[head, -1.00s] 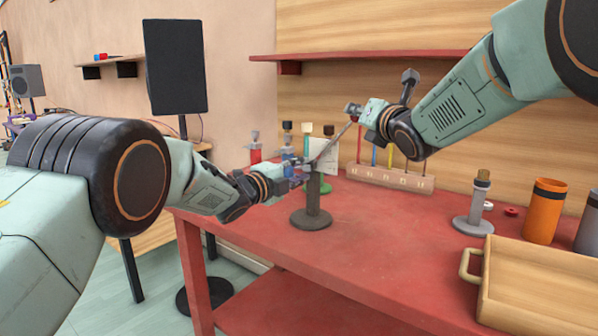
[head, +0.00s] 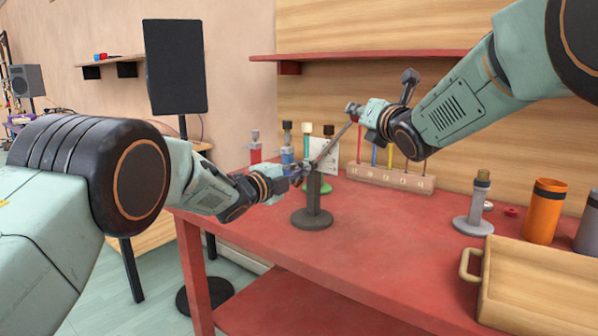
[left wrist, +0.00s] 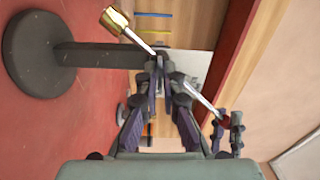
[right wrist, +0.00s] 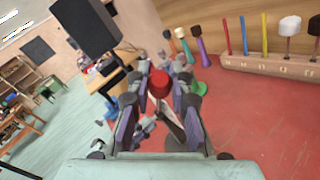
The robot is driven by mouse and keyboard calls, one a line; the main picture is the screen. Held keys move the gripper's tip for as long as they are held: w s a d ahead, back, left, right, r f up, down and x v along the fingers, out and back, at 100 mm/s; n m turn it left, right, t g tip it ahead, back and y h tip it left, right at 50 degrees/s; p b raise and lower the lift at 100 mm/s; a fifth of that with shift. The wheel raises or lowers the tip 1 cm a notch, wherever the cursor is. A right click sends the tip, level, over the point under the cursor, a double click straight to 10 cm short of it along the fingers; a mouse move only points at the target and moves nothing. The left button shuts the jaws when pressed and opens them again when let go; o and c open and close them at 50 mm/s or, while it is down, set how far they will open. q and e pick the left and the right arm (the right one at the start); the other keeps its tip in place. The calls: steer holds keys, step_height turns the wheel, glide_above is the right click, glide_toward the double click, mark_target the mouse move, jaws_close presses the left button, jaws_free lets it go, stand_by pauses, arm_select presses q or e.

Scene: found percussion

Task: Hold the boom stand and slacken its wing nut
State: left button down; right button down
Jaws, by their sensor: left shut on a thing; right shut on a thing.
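The boom stand (head: 313,201) stands upright on the red table, with a dark round base and post. Its thin boom (head: 332,146) slants up to the right from the post's top. In the left wrist view the boom has a brass end (left wrist: 115,19) and a red end. My left gripper (head: 303,171) is shut at the post's top, where the wing nut sits; its fingers (left wrist: 160,65) hide most of the nut. My right gripper (head: 354,110) is shut on the boom's red end (right wrist: 159,83), above the table.
Behind the stand are several coloured upright pieces (head: 287,155) and a wooden rack (head: 390,180) of mallets. A wooden tray (head: 540,290), an orange cup (head: 545,212) and a grey stand (head: 474,215) are at the right. The table's middle is clear.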

arm_select(q)
steer(key=n, duration=1.1)
steer(key=shift+n, duration=0.4)
stand_by(0.4)
steer(key=c, duration=1.5)
jaws_free()
steer(key=shift+s, duration=0.1)
steer(key=v, duration=1.1)
steer(key=shift+s+a, duration=0.25)
steer(key=shift+s, duration=0.05)
